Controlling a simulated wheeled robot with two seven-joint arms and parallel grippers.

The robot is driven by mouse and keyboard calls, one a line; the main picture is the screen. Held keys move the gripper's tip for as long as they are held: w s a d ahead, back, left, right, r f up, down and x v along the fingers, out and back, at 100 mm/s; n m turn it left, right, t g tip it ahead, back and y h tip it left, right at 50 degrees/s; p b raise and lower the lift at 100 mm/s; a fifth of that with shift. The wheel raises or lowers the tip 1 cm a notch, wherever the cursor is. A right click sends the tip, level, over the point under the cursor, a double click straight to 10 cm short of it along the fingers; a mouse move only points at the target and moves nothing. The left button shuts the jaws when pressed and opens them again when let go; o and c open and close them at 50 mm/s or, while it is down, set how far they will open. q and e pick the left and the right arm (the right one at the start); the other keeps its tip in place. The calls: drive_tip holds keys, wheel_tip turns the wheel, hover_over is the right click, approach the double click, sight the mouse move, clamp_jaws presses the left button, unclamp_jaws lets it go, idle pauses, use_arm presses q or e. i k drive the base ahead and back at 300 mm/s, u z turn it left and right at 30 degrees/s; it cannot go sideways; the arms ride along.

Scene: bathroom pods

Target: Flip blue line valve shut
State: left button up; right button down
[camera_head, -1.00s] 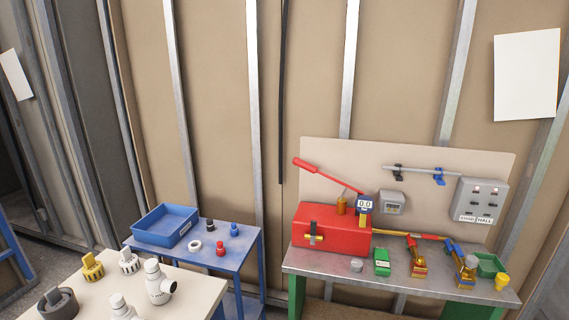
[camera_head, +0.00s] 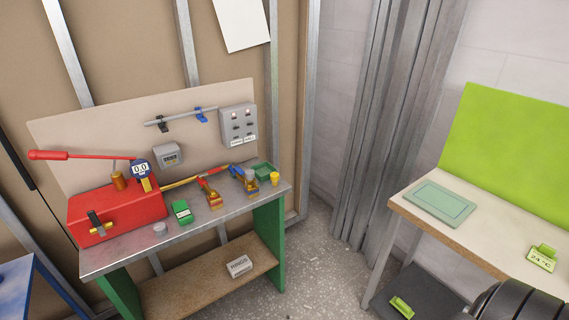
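The blue line valve (camera_head: 248,181) stands on the metal-topped bench, right of the red-handled valve (camera_head: 211,194). Its brass body is small in view, and its blue lever (camera_head: 236,170) slants up to the left. A pale round knob or cap shows at its top. I cannot tell its exact lever position. A pipe with red and yellow parts (camera_head: 195,178) runs from the red test pump (camera_head: 115,218) toward the valves. The pump has a long red handle and a gauge (camera_head: 140,169) reading 0.0.
The bench (camera_head: 150,252) also holds a green device (camera_head: 182,212), a grey cup (camera_head: 160,229), a green tray (camera_head: 264,171) and a yellow cup (camera_head: 274,179). A grey switch box (camera_head: 238,125) is on the backboard. Floor (camera_head: 318,245) is free between this bench and the right table (camera_head: 480,236).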

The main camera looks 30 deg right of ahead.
sight(236, 168)
drive_tip(key=u, duration=1.95)
drive_tip(key=k, duration=0.85)
drive_tip(key=z, duration=1.1)
drive_tip(key=i, duration=0.5)
drive_tip(key=z, duration=0.1)
